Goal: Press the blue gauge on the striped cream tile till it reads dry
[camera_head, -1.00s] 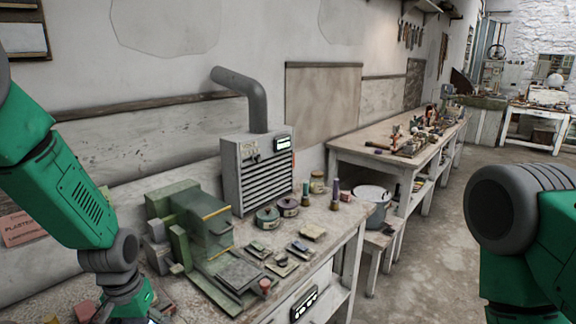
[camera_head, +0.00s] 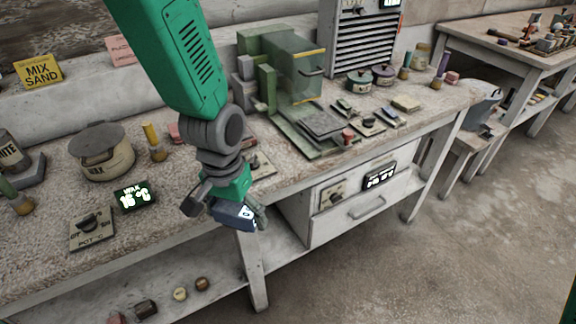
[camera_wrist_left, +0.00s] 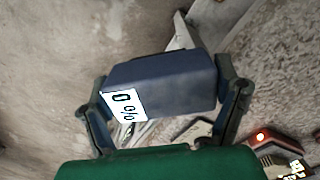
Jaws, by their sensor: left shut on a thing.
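My left gripper (camera_head: 240,212) is shut on the blue gauge (camera_head: 234,214) and holds it in the air off the bench's front edge. In the left wrist view, the gauge (camera_wrist_left: 170,85) sits between both fingers of my left gripper (camera_wrist_left: 165,100), and its white display reads 0 %. A small cream tile (camera_head: 406,103) lies on the bench to the right, apart from the gauge; I cannot tell whether it is striped. My right gripper is out of view.
The bench holds a green machine with a clear guard (camera_head: 298,70), a round lidded pot (camera_head: 103,155), a lit display (camera_head: 134,196) and a knob plate (camera_head: 91,229). A drawer unit (camera_head: 350,205) hangs under the bench.

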